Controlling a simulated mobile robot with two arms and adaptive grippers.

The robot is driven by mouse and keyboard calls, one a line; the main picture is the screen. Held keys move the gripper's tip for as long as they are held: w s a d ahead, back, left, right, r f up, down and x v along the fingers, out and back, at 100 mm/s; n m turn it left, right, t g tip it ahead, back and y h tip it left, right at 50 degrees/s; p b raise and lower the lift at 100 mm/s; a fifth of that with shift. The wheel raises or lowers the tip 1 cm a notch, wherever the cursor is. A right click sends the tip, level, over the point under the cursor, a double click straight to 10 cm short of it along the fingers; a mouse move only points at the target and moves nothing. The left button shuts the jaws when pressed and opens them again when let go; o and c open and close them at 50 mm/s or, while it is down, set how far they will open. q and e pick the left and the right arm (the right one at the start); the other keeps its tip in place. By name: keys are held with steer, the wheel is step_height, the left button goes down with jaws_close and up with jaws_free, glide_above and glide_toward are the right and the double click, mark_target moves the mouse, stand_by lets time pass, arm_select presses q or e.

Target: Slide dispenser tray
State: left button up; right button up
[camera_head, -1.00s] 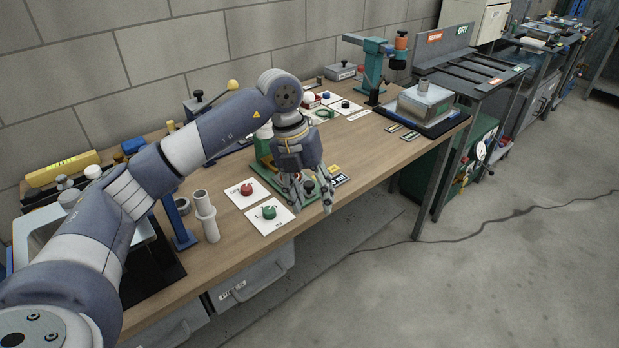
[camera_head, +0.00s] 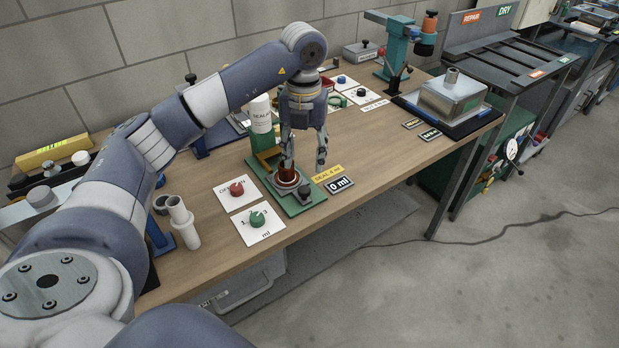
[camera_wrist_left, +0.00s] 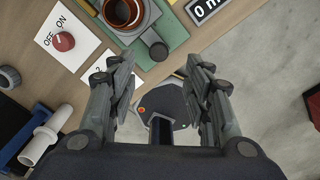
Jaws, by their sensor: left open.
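The dispenser has a green base (camera_head: 309,207) and a white bottle (camera_head: 261,115) labelled "SEAL" at its back. My left gripper (camera_head: 304,163) points down near the cup, open and empty; one finger overlaps the cup in the head view. Whether it touches is unclear. My right gripper is out of view.
A red knob (camera_head: 236,188) and a green knob (camera_head: 256,219) on white cards are left of the dispenser. A "0 ml" display (camera_head: 340,185) is right of it.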

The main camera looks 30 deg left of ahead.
mark_target(304, 189)
arm_select(q)
steer(key=f, duration=0.6)
steer(key=f+p, duration=0.1)
steer(key=f, duration=0.2)
steer(key=shift+s, duration=0.3)
steer(key=shift+w, duration=0.1)
steer(key=shift+c, duration=0.6)
steer(key=shift+a, duration=0.1)
jaws_close()
